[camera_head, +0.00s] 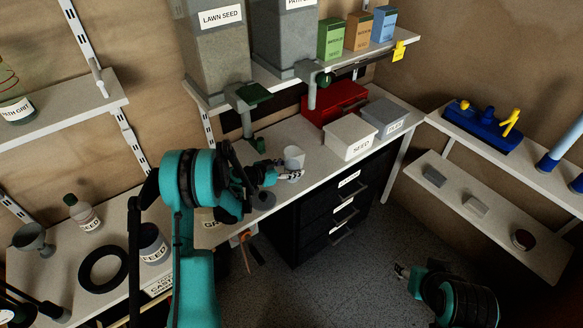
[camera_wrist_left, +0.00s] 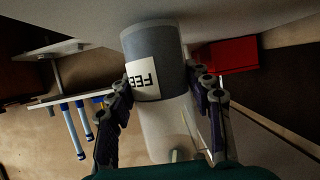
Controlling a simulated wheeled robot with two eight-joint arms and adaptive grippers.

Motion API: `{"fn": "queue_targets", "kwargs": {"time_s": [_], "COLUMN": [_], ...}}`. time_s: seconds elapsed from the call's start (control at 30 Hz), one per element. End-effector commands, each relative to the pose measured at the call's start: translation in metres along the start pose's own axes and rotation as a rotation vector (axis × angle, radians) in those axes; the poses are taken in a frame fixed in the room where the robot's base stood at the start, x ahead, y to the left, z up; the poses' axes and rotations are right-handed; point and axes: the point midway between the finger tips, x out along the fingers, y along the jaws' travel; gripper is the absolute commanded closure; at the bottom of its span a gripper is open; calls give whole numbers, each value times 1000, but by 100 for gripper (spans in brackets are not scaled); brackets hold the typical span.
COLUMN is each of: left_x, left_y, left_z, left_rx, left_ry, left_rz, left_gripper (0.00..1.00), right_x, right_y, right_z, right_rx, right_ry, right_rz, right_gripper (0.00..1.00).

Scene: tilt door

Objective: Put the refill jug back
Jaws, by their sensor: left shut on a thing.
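The refill jug (camera_head: 293,155) is a small pale cylinder in the middle of the head view, over the near part of the counter. My left gripper (camera_head: 286,172) is shut on it from the left. In the left wrist view the jug (camera_wrist_left: 160,115) stands between both fingers. It shows a grey band with an upside-down label reading "FEE" and a paler, clear-looking part. The view does not settle whether its base touches the counter (camera_head: 275,135). My right gripper (camera_head: 402,271) is low at the right, over the floor and away from the counter; its jaw opening is unclear.
A white seed box (camera_head: 350,138), a grey box (camera_head: 385,116) and a red box (camera_head: 333,103) stand right of the jug. Large bins (camera_head: 213,55) stand on the shelf above, with green-topped spouts (camera_head: 248,97) below. Drawers (camera_head: 345,195) lie under the counter.

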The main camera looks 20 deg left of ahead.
Motion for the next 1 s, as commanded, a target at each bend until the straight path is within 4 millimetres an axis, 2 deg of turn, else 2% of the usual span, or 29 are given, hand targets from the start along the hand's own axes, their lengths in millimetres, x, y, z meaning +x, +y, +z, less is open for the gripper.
{"fn": "queue_targets", "kwargs": {"time_s": [0.5, 0.53, 0.6, 0.83, 0.9, 1.0], "left_x": [3, 3, 2, 2, 2, 2], "left_y": [0, 0, 0, 0, 0, 0], "left_z": [7, 6, 6, 6, 6, 6], "left_rx": [0, 0, 0, 0, 0, 0], "left_ry": [1, 1, 1, 0, 0, 0], "left_rz": [0, 0, 0, 0, 0, 0], "left_gripper": [92, 44, 26, 25, 11, 11], "right_x": [6, 6, 5, 5, 5, 5], "right_y": [0, 0, 0, 0, 0, 0], "right_z": [4, 4, 4, 4, 4, 4], "right_rx": [0, 0, 0, 0, 0, 0], "right_ry": [0, 0, 0, 0, 0, 0], "right_rz": [0, 0, 0, 0, 0, 0], "right_gripper": [54, 54, 54, 54, 54, 54]}}
